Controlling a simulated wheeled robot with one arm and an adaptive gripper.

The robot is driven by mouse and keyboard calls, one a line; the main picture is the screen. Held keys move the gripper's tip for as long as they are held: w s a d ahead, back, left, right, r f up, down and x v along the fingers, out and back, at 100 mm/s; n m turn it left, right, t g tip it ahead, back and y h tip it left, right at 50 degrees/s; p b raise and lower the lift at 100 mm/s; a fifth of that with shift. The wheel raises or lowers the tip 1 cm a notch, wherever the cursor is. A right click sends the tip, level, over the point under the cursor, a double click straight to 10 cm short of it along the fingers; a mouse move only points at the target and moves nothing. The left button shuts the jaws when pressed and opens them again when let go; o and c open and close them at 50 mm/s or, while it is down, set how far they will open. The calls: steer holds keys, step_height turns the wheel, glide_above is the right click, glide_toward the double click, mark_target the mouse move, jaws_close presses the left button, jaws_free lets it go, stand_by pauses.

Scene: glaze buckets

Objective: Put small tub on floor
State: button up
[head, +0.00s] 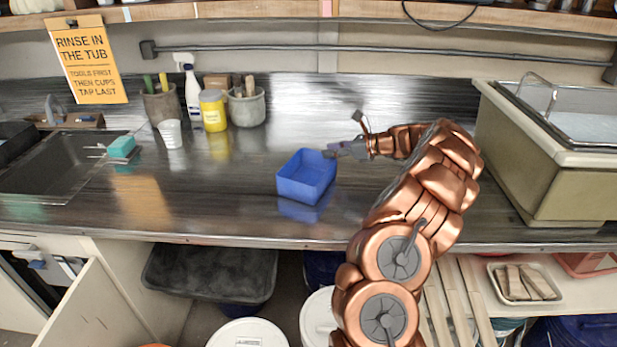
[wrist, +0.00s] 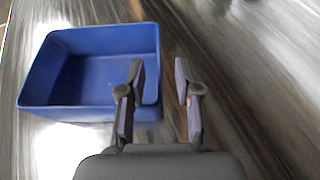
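The small tub, a blue open-topped box (head: 305,188), stands upright on the metal counter and looks empty. In the wrist view the tub (wrist: 62,112) is at the upper left. My gripper (head: 333,152) is at the tub's back right corner, reaching in from the right. In the wrist view my gripper (wrist: 159,68) is open, with one finger over the tub's inside and the other outside its wall. The wall's rim lies between the fingers in the picture. Whether either finger touches it I cannot tell. The floor is mostly hidden below the counter.
A white cup (head: 171,134), a yellow jar (head: 213,111), a spray bottle (head: 193,96) and tool pots stand at the back left. A sink (head: 45,170) is at left, a large beige basin (head: 545,160) at right. White lidded buckets (head: 248,334) and a black tray (head: 205,272) are below the counter.

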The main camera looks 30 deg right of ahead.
mark_target(319, 152)
steer(key=p+x, duration=0.1)
steer(key=x, duration=0.3)
steer(key=shift+w+a+f, duration=0.1)
steer(key=shift+w+a, duration=0.15)
jaws_close()
